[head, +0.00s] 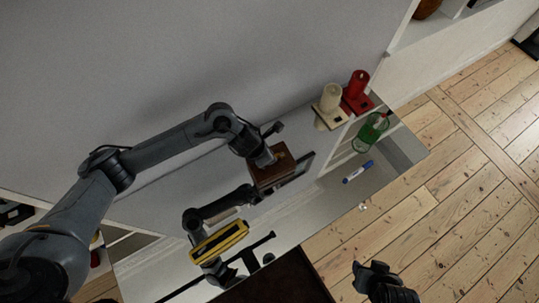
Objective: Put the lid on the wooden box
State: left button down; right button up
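A brown wooden box (262,177) stands on the pale surface near the middle of the head view. My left arm comes in from the left, and its gripper (270,158) is right at the top of the box. The gripper and wrist cover part of the box. I cannot make out the lid separately from the box, nor whether the fingers are closed on anything. My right gripper (374,272) is at the bottom, right of centre, over the floor and well apart from the box. Its fingers are too dark and small to read.
A green bottle (370,133) and a blue marker (357,172) are further right. A dark panel (299,168) is beside the box. Bare floorboards lie at right.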

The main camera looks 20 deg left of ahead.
dwell(0.3)
pick_arm(q)
jog(key=c, duration=1.1)
grip_release()
jog(key=shift+o, duration=0.2)
jog(key=shift+r+p, duration=2.65)
jog(key=shift+r, duration=0.85)
